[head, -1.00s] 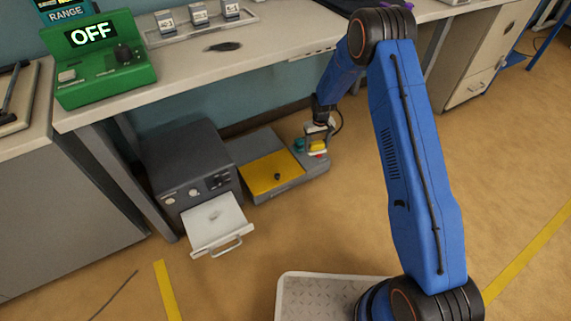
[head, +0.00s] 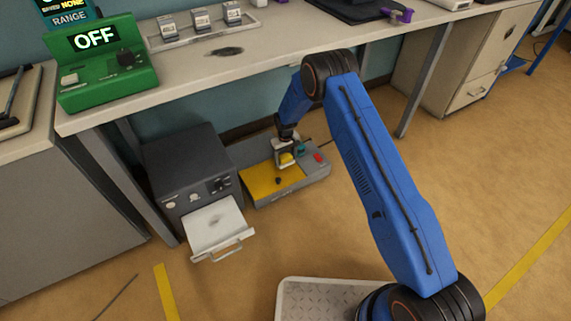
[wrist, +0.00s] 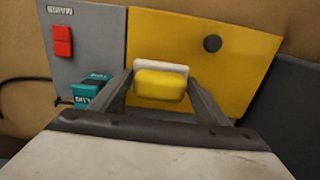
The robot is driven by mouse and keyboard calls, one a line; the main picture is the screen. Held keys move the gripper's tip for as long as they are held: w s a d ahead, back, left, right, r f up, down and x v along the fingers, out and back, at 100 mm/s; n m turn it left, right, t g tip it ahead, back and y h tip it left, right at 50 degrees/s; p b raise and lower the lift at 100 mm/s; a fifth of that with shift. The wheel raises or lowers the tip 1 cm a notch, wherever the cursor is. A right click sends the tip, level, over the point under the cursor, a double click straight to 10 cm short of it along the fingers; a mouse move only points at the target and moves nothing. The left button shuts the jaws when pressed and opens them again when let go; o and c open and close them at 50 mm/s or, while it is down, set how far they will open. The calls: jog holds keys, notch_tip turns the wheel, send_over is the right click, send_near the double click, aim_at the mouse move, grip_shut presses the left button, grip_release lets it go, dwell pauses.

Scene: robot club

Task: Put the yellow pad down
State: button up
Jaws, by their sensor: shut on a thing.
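The yellow pad (wrist: 160,85) is a small yellow block with a pale backing, held between the two fingers of my gripper (wrist: 160,92) in the wrist view. In the head view my gripper (head: 287,158) is low, over the right part of a yellow plate (head: 262,184) on a grey floor unit (head: 318,173). The pad (head: 286,158) shows small between the fingers there. The yellow plate fills much of the wrist view (wrist: 225,50), behind the pad. I cannot tell whether the pad touches the plate.
The unit carries a red switch (wrist: 62,41), a teal block (wrist: 92,91) and a black knob (wrist: 212,44). A dark grey box (head: 185,165) with its drawer (head: 215,226) pulled out stands to the left. The bench (head: 280,45) overhangs behind. Open floor lies in front.

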aim_at(286, 163)
jog(key=shift+f, duration=1.8)
jog(key=shift+f, duration=0.1)
jog(key=o, duration=1.6)
notch_tip(286, 163, up, 12)
jog(key=shift+r, duration=0.15)
jog(key=shift+s, duration=0.1)
